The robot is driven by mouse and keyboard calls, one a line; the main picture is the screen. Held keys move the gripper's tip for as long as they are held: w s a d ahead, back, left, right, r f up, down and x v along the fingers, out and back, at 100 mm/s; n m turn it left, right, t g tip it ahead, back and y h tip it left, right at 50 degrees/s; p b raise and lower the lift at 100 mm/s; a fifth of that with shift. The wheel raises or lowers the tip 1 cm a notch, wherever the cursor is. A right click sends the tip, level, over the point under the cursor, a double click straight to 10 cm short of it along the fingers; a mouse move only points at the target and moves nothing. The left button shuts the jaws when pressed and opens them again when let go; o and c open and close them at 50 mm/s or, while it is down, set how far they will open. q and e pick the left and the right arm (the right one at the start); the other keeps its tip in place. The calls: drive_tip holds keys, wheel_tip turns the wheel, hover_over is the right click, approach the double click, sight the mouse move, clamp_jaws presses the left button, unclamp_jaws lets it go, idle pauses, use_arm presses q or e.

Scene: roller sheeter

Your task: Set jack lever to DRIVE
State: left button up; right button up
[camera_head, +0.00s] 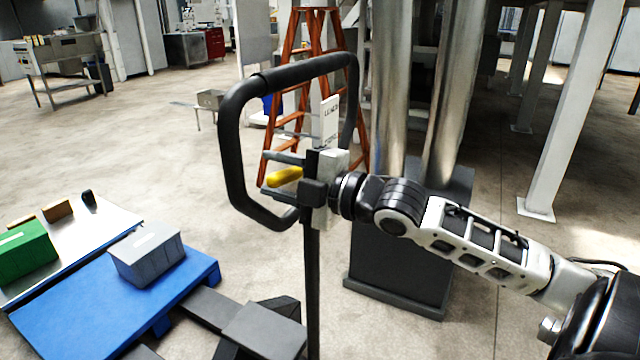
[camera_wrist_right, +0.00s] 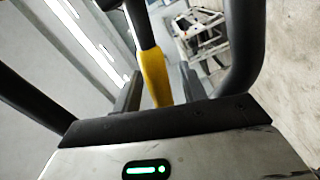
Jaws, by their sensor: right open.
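The jack lever (camera_head: 285,177) is a yellow grip beside the black looped handle (camera_head: 232,130) of the pallet jack. My right gripper (camera_head: 279,174) is at the handle's post, with its two fingers pointing left, one above and one below the yellow lever. In the right wrist view the yellow lever (camera_wrist_right: 155,76) stands between the open fingers (camera_wrist_right: 157,92). I cannot tell whether a finger touches it. A white label plate (camera_head: 330,121) stands above the gripper; its text is too small to read surely. My left gripper is not in view.
A blue pallet (camera_head: 85,310) with a grey bin (camera_head: 147,254) and a green box (camera_head: 27,252) is at the lower left. An orange ladder (camera_head: 291,60) stands behind the handle. Metal columns (camera_head: 400,90) on a dark base are just right. Open floor lies left.

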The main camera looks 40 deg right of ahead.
drive_tip(key=v, duration=0.5)
drive_tip(key=shift+f, duration=0.1)
drive_tip(key=p, duration=0.8)
approach(289, 180)
drive_tip(key=v, duration=0.2)
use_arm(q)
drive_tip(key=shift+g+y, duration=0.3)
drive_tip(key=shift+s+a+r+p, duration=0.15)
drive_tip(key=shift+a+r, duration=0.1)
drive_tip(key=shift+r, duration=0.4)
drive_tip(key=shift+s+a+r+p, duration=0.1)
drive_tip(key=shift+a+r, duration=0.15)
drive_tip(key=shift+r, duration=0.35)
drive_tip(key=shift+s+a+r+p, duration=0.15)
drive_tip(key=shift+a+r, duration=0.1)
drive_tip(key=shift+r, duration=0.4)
use_arm(e)
drive_tip(key=shift+s+d, duration=0.4)
drive_tip(key=shift+s, duration=0.2)
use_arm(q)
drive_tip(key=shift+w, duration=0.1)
